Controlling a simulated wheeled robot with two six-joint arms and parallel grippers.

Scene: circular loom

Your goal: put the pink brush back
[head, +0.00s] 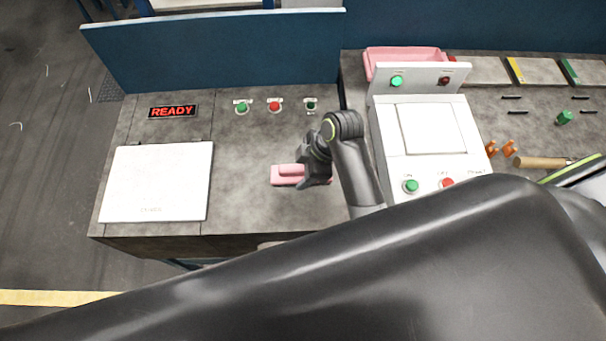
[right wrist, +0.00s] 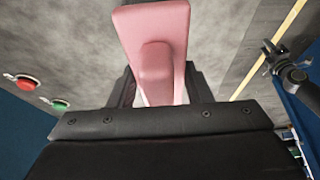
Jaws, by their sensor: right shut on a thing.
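The pink brush (head: 286,174) is at the front middle of the grey table, a pink block with a raised grip on top. My right gripper (head: 316,172) reaches down over its right part and is shut on it. In the right wrist view the brush (right wrist: 155,30) extends out from between the dark fingers. I cannot tell whether its underside touches the table. A dark jointed part (right wrist: 280,65) at the right of the wrist view looks like my left gripper, too small to read its jaws.
A white panel (head: 157,182) lies on the left of the table, below a READY sign (head: 173,112). Several buttons line the back. A white machine (head: 420,140) stands to the right, with a pink tray (head: 405,56) behind it. A blue partition (head: 220,60) borders the back.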

